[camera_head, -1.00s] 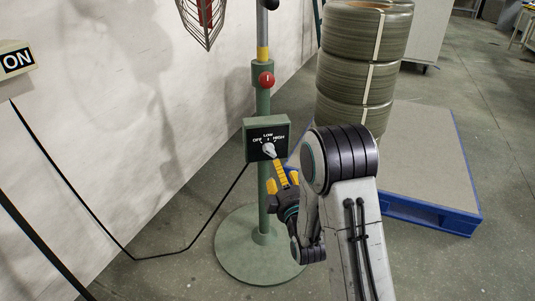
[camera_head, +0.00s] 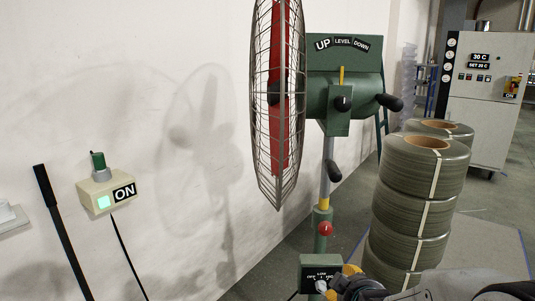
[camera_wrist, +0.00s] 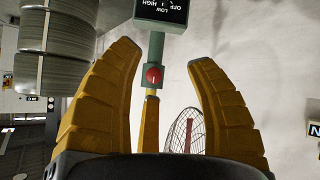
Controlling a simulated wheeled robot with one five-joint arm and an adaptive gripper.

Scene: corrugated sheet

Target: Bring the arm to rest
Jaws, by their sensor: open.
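My gripper (camera_head: 341,283) is low in the head view, close to the right side of the green control box (camera_head: 308,263) on the fan's post. The box's pale knob (camera_head: 321,286) shows beside it; I cannot tell its setting. The post with a red button (camera_wrist: 154,75) shows beyond the gap, and the box face (camera_wrist: 163,12) is at the top, upside down. Part of my arm is cut off at the bottom right of the head view.
The caged fan (camera_head: 278,100) with its green motor housing (camera_head: 340,80) stands above the box. Stacked coils (camera_head: 420,165) stand close on the right. An ON switch box (camera_head: 105,192) is on the white wall at left. A control cabinet (camera_head: 480,120) stands behind.

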